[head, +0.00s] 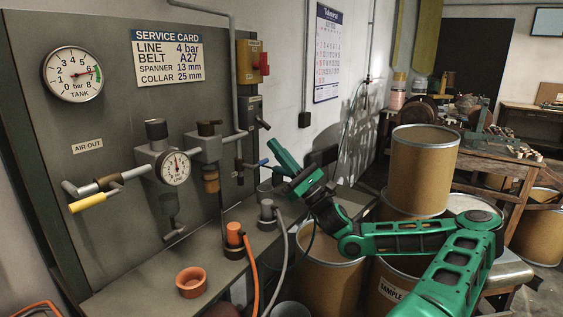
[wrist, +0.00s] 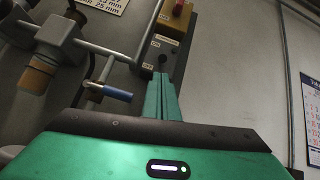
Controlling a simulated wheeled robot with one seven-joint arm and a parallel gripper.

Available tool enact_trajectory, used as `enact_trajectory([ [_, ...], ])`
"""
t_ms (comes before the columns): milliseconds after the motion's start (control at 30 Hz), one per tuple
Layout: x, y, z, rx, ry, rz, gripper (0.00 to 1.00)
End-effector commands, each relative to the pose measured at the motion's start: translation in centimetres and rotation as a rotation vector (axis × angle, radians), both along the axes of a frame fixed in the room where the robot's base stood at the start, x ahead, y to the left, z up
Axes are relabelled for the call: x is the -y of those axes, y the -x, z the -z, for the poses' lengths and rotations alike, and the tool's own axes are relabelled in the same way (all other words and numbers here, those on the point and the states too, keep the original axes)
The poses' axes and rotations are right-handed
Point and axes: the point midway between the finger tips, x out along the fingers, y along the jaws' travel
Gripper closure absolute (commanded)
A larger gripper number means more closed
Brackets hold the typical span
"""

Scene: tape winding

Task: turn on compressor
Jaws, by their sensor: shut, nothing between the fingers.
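On the board, a yellow box with a red knob (head: 264,63) sits above a grey control box (head: 251,108) with a dark lever or knob sticking out. The wrist view shows the yellow box (wrist: 177,14) at the top, and the grey control box (wrist: 178,55) below it, with small labels and dark round parts. My gripper (head: 271,143) is shut and empty, in front of and below the grey box in the head view. In the wrist view my gripper (wrist: 161,76) overlaps the lower part of the grey box; I cannot tell if it touches.
A blue-handled valve (wrist: 110,92) on the pipe is close to the left of my fingers. The tank gauge (head: 73,74), line gauge (head: 175,168) and a yellow-handled valve (head: 95,201) are further left. Fibre drums (head: 423,165) stand at right beside my arm.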

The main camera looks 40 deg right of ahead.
Motion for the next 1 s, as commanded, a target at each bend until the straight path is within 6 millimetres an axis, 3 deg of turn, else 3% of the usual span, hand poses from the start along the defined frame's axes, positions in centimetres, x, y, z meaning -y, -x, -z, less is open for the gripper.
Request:
enact_trajectory([
  [333, -1.0, -2.2, -2.3, 0.000, 0.000, 0.001, 1.00],
  [667, -1.3, -2.3, -2.4, 0.000, -0.001, 0.001, 1.00],
  [1000, 0.1, -1.8, -2.6, -0.029, 0.014, 0.016, 1.00],
])
